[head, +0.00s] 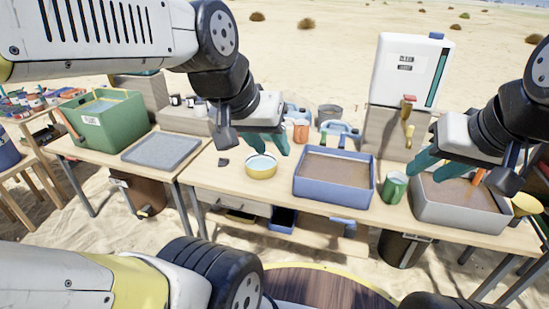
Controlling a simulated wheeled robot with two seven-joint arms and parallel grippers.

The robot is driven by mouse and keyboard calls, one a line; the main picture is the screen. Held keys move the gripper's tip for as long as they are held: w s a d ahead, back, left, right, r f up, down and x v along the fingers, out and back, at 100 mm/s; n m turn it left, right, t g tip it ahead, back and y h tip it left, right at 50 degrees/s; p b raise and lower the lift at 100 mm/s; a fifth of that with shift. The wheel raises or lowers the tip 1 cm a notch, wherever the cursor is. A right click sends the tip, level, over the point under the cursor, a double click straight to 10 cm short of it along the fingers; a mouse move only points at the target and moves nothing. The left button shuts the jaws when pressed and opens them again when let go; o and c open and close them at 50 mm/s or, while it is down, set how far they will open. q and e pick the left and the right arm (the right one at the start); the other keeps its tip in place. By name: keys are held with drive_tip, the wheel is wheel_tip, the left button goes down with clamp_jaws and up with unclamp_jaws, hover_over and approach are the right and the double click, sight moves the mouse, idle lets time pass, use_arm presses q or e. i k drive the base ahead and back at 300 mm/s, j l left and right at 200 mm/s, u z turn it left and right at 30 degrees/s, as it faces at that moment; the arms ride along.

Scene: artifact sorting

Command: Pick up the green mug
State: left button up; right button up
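The green mug (393,188) stands upright on the table between the blue sand tray and the grey sand tray. My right gripper (442,166) has teal fingers spread apart and hangs above the grey tray, to the right of the mug and apart from it in the picture. Nothing shows between its fingers. My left gripper (269,147) also has its teal fingers apart and empty. It hangs above and behind the yellow bowl, well to the left of the mug.
The blue tray (298,188) and grey tray (460,217) flank the mug closely. An orange mug (301,130) and a white water dispenser (386,72) are at the back. A green bin (105,128) stands on the left table.

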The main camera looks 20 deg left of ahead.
sight(394, 191)
drive_tip(key=i+j, duration=0.15)
drive_tip(key=j, duration=0.15)
drive_tip(key=i+j+z, duration=0.1)
drive_tip(key=j, duration=0.25)
drive_tip(key=i+j, duration=0.15)
drive_tip(key=j, duration=0.15)
drive_tip(key=i+j+z, duration=0.1)
drive_tip(key=j, duration=0.25)
